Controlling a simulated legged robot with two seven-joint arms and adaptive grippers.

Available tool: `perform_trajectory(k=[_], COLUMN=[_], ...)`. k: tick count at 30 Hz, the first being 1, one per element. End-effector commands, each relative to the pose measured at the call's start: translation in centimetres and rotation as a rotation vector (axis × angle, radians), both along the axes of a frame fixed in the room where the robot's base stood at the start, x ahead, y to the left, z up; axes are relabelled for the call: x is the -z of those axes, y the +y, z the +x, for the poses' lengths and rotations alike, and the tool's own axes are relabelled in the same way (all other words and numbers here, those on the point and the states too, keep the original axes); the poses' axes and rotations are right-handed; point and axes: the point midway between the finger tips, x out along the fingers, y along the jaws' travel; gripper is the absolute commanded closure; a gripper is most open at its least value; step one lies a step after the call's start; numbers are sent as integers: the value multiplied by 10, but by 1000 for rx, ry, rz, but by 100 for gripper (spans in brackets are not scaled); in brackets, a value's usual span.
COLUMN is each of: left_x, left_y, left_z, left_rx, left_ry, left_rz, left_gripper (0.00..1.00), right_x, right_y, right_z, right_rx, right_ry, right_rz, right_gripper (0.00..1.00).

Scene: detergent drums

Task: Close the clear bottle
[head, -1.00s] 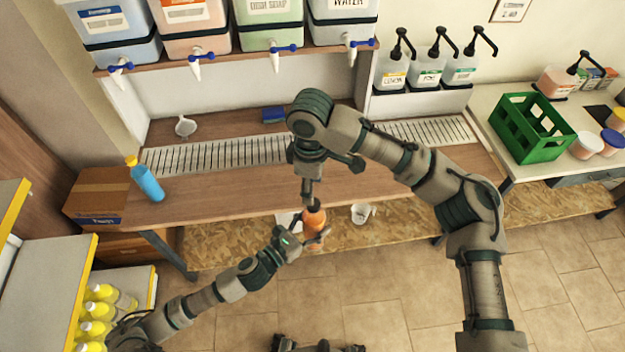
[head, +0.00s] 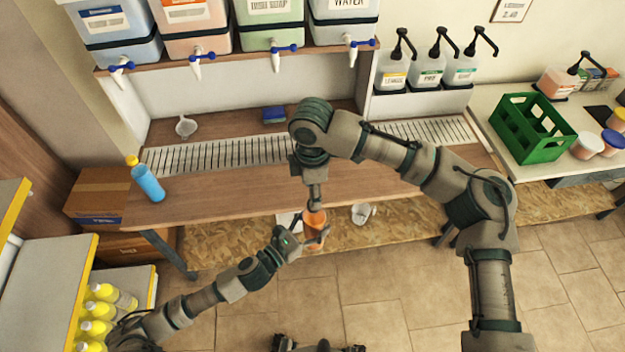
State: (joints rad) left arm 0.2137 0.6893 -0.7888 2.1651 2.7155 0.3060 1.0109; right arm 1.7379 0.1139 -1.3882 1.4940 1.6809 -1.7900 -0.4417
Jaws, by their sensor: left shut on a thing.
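My right gripper (head: 315,204) points down at the bottle's top, touching or very close. Its fingertips are small and dark, so I cannot tell its jaws or whether a cap is in them. The bottle's mouth is hidden.
A blue bottle (head: 148,183) with a yellow-orange cap stands on the wooden table (head: 225,192) at left. A green crate (head: 530,128) is on the right counter. Tapped tanks (head: 198,28) line the back shelf. The table's middle is clear.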

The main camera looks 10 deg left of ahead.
Motion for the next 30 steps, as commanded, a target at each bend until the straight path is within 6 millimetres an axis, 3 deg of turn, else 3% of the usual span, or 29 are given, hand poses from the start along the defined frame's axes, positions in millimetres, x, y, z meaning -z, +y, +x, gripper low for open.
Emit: perform_trajectory(k=[9, 20, 21, 23, 27, 30], left_x=[-2, -2, -2, -2, -2, -2], left_y=[0, 0, 0, 0, 0, -1], left_z=[0, 0, 0, 0, 0, 0], left_rx=[1, 1, 1, 1, 2, 2], left_ry=[-4, -3, -3, -3, -4, -4], left_rz=[-2, -1, -1, -1, -2, -2], left_gripper=[100, 100, 100, 100, 100, 100], right_x=[40, 46, 46, 46, 46, 46], right_y=[-1, -1, -1, -1, -1, -1], right_z=[0, 0, 0, 0, 0, 1], right_rx=[1, 1, 1, 1, 2, 2], right_ry=[-1, -2, -2, -2, -2, -3], right_rz=[0, 1, 1, 1, 1, 1], right_gripper=[44, 44, 47, 62, 97, 100])
